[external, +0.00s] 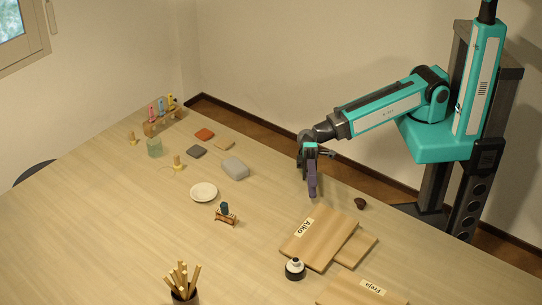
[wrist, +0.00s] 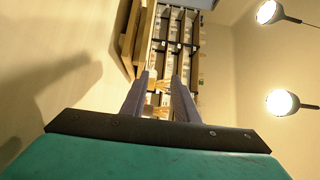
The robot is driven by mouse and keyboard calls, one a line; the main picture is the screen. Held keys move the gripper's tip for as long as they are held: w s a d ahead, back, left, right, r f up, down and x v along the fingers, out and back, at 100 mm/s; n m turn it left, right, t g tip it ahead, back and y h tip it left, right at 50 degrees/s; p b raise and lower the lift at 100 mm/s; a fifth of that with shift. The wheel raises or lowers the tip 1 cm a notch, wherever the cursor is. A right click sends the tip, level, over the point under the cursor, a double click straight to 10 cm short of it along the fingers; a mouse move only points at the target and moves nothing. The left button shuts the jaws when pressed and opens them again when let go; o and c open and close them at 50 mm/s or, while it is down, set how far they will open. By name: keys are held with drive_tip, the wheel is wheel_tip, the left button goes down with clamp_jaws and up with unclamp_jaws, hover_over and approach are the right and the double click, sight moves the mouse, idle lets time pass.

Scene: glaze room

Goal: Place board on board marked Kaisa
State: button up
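A wooden board marked Aiko (external: 325,235) lies on the table, on top of another wooden board (external: 362,245) that sticks out at its right. A board marked Freja (external: 345,290) lies at the bottom edge of the external view, partly cut off. I read no label Kaisa in either view; the lower board's label, if any, is hidden. My gripper (external: 312,194) hangs above the table's far side, behind the Aiko board and apart from it. In the wrist view its two fingers (wrist: 161,82) stand apart with nothing held between them.
A black-and-white bottle (external: 295,269) stands by the Aiko board's front corner. A dark small lump (external: 360,204) lies behind the boards. A white dish (external: 203,192), a grey block (external: 236,168), a small stamp rack (external: 226,215) and a brush cup (external: 184,297) stand left. The table's left front is clear.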

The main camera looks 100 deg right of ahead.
drive_tip(key=d, duration=0.3)
drive_tip(key=shift+s+b, duration=0.15)
drive_tip(key=shift+b, duration=0.2)
drive_tip(key=shift+d+r, duration=0.1)
drive_tip(key=shift+d, duration=0.15)
drive_tip(key=shift+d+p, duration=0.7)
drive_tip(key=shift+p, duration=0.3)
drive_tip(key=shift+s+d+p, duration=0.15)
drive_tip(key=shift+d+p, duration=0.3)
drive_tip(key=shift+d, duration=0.15)
